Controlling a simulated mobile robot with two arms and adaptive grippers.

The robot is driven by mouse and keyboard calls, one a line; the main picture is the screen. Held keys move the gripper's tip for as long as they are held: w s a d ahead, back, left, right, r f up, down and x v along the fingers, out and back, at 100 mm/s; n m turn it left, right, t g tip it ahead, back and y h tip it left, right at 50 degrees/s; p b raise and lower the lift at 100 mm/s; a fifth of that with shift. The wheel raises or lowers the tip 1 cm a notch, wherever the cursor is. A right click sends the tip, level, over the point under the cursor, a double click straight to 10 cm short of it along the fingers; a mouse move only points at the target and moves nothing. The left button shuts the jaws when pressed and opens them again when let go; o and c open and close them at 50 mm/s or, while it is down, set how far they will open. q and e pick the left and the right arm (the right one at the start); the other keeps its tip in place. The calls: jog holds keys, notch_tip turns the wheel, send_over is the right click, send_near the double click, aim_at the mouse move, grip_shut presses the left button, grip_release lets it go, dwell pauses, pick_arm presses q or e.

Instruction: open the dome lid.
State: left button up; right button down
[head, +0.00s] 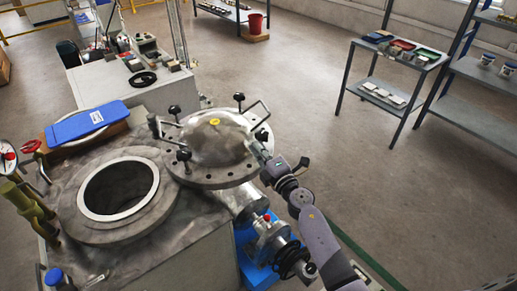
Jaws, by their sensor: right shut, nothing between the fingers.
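The metal dome lid (203,146), with a yellow mark on top, sits on a flange with holes and several black clamp knobs. It lies to the right of the round vessel opening (118,192), which is uncovered and dark inside. A thin bar handle (256,108) stands at the lid's upper right edge. My right gripper (257,150) is shut and empty at the lid's right side, below this handle. I cannot tell whether its tips touch the lid. My left gripper is not in view.
A blue clipboard (88,121) lies behind the opening. A gauge (7,158) and valves stand at the left edge. A grey table (395,55) with trays and a shelf stand at right, beyond open floor.

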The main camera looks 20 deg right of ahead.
aim_at(270, 148)
jog(key=shift+w+d, duration=0.15)
jog(key=w+d+y+b, duration=0.1)
jog(key=w+d, duration=0.1)
jog(key=w+d+n+y+b, duration=0.1)
jog(key=w+d+b, duration=0.1)
jog(key=w+d+g+y+b, duration=0.1)
jog(key=w+d+b, duration=0.1)
jog(key=shift+w+f+n, duration=0.15)
jog(key=shift+f+n, duration=0.15)
jog(key=shift+n, duration=0.1)
jog(key=shift+w+d+r, duration=0.1)
jog(key=shift+w+d, duration=0.1)
jog(key=shift+r, duration=0.2)
jog(key=shift+s+r, duration=0.1)
